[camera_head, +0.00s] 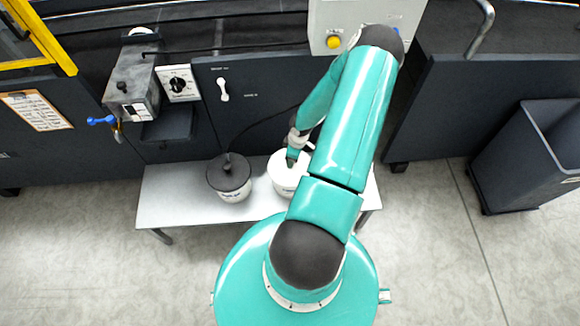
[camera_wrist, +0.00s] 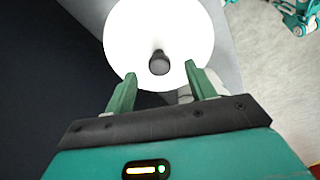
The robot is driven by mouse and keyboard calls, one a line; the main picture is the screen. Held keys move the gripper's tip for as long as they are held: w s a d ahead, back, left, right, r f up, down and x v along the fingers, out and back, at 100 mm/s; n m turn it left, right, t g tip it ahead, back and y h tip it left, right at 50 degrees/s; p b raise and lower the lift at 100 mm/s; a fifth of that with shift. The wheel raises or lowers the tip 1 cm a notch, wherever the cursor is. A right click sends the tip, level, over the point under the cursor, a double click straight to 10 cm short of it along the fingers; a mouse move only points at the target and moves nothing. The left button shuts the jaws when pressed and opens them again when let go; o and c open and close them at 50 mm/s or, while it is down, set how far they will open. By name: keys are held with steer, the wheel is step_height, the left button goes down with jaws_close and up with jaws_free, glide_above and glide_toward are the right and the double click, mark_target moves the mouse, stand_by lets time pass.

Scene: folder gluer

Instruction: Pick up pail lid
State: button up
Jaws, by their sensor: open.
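The white round pail lid (camera_wrist: 160,28) with a dark knob (camera_wrist: 159,63) fills the upper middle of the wrist view. In the head view, the white lid (camera_head: 279,162) tops a white pail (camera_head: 284,189) on a low bench, partly hidden by my arm. My gripper (camera_wrist: 161,72) is open, its two green fingers spread to either side of the knob in the picture. Nothing is held. I cannot tell how far the fingertips are above the lid. In the head view my gripper (camera_head: 292,158) shows small over this lid.
A second pail with a dark lid (camera_head: 229,172) stands to the left on the same white bench (camera_head: 165,190). A dark machine cabinet (camera_head: 255,100) rises behind the bench. A dark bin (camera_head: 510,165) stands at the right. Floor is clear left and right of the bench.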

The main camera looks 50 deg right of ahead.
mark_target(278, 171)
steer(key=shift+w+a+f, duration=0.1)
steer(key=shift+w+f, duration=0.1)
steer(key=shift+f, duration=0.75)
steer(key=shift+w+d+f, duration=0.1)
steer(key=shift+w+f, duration=0.15)
steer(key=shift+f, duration=0.65)
steer(key=shift+w+a+f, duration=0.1)
steer(key=shift+w+f, duration=0.1)
steer(key=shift+f, duration=0.75)
steer(key=c, duration=1.1)
steer(key=shift+o, duration=0.2)
steer(key=shift+r, duration=0.1)
